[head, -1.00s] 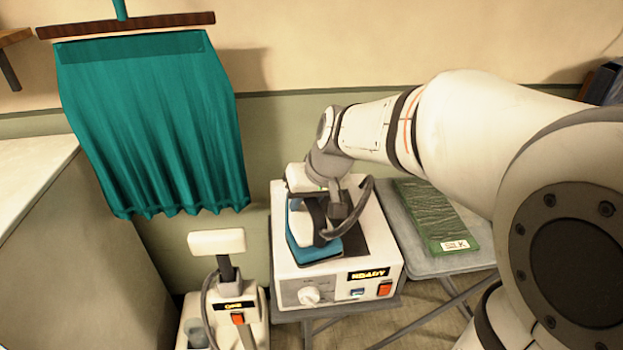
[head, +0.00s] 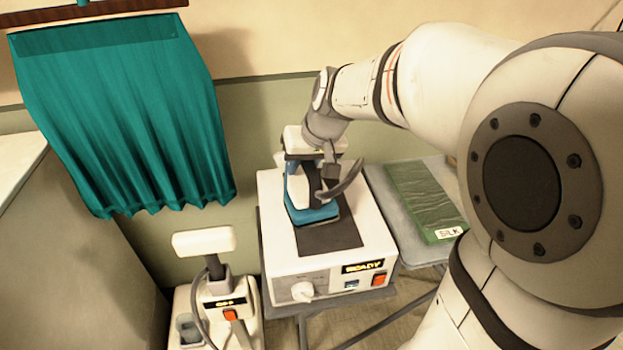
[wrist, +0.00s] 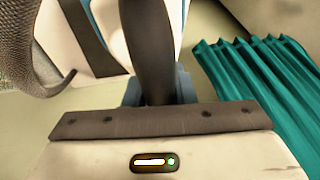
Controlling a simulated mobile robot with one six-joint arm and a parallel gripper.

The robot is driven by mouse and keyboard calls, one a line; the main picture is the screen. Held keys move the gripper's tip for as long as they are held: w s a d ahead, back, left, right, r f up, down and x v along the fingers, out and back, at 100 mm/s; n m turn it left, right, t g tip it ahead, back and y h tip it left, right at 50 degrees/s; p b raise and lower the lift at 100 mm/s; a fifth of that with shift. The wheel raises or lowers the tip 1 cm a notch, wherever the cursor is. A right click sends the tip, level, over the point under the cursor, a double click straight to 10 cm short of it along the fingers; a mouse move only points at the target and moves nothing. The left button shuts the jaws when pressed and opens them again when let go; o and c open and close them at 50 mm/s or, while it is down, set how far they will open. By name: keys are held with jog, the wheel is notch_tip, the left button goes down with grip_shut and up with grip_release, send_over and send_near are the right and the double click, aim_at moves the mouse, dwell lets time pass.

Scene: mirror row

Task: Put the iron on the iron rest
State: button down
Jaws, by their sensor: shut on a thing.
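The iron (head: 316,214), white with a blue sole and a dark handle, is in my gripper (head: 328,178). My gripper is shut on the handle, which shows as a dark bar in the wrist view (wrist: 150,55). The iron is over the rear of a white box-shaped station (head: 290,262) with a lit READY label. A dark plate (head: 335,238) lies on the station's top, with its front part bare. The iron appears a little above the plate, but its underside is hidden. I cannot tell for certain which part is the iron rest.
A green folded cloth labelled SILK (head: 425,200) lies on a grey board (head: 388,208) to the right. A steamer-like unit (head: 222,300) stands at the left front. A teal curtain (head: 125,115) hangs at the left, and also shows in the wrist view (wrist: 262,95).

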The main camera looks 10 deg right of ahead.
jog(key=w+d+r+m, duration=0.1)
jog(key=w+d, duration=0.2)
jog(key=d, duration=0.1)
jog(key=shift+m+h, duration=0.3)
jog(key=shift+w+d+f, duration=0.1)
jog(key=shift+w+f, duration=0.05)
jog(key=shift+f, duration=2.2)
jog(key=shift+w+d+f, duration=0.1)
jog(key=shift+w+f, duration=0.05)
jog(key=shift+f, duration=2.15)
jog(key=shift+f, duration=0.15)
jog(key=c, duration=1.2)
grip_release()
